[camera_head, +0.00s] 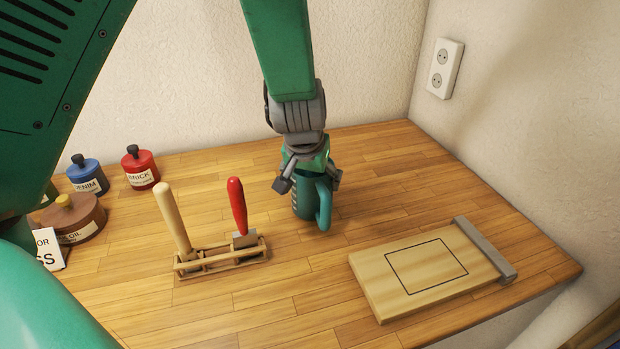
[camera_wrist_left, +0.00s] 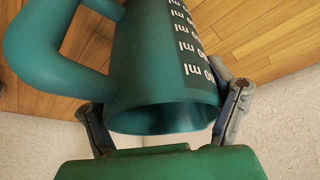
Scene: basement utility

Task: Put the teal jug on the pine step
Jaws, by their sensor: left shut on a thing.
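The teal jug (camera_head: 304,203) is upright at the middle of the wooden worktop, its handle toward the front right. In the left wrist view the jug (camera_wrist_left: 150,70) shows its white ml marks, open rim and handle. My left gripper (camera_head: 308,184) comes down from above and is shut on the jug, a finger on each side near the rim; its fingers also show in the left wrist view (camera_wrist_left: 165,122). I cannot tell whether the jug's base touches the worktop. The pine step (camera_head: 375,283) lies at the front right, with a dark outlined rectangle on its bare top. My right gripper is not in view.
A wooden rack (camera_head: 220,259) with a pale-handled tool and a red-handled tool (camera_head: 238,207) stands left of the jug. Blue (camera_head: 87,176), red (camera_head: 140,168) and brown (camera_head: 75,218) containers are at the left. A grey bar (camera_head: 484,250) edges the step's right end. Worktop between jug and step is clear.

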